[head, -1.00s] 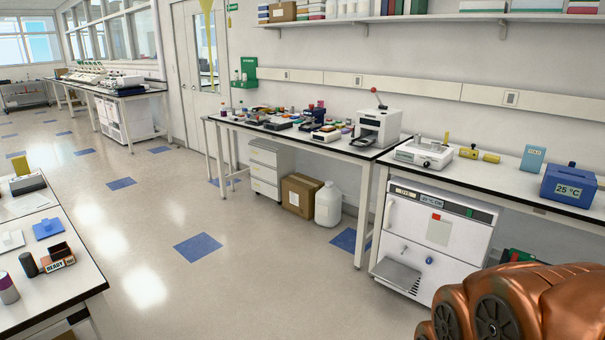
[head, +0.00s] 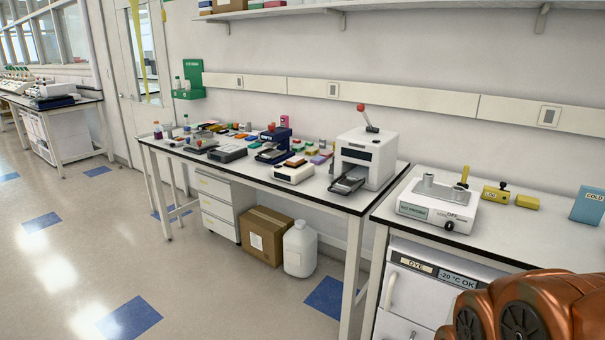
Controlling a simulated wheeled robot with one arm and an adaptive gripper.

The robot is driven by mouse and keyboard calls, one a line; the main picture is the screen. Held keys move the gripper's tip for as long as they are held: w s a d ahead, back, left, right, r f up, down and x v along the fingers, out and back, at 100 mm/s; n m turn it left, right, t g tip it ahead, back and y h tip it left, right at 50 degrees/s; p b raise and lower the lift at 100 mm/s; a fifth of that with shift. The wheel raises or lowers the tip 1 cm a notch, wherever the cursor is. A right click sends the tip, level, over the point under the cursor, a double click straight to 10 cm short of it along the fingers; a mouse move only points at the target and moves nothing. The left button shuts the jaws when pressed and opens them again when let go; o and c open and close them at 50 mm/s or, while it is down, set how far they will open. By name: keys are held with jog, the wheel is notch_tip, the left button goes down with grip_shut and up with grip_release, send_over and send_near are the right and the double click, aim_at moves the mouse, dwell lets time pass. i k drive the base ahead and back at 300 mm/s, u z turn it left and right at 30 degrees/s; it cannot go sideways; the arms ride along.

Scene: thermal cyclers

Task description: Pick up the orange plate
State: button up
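Several small coloured plates and blocks lie on the middle bench (head: 352,204). A small orange piece (head: 240,136) lies towards the back left of this group. A brown-orange piece (head: 295,162) sits on a low white device nearer the front. Both are too small to tell which is the orange plate. My gripper is not in view; only a copper-coloured part of my arm shows at the lower right, well apart from these pieces.
A white press-like machine (head: 366,160) with a red-knobbed lever stands at the bench's right end. A cardboard box (head: 265,236) and a white jug (head: 299,249) stand underneath. A right-hand bench holds a white device (head: 437,205). Floor at left is clear.

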aim_at(295, 161)
jog(key=u, duration=0.45)
jog(key=i, duration=2.1)
jog(key=u, duration=0.95)
jog(key=i, duration=0.35)
jog(key=z, duration=0.1)
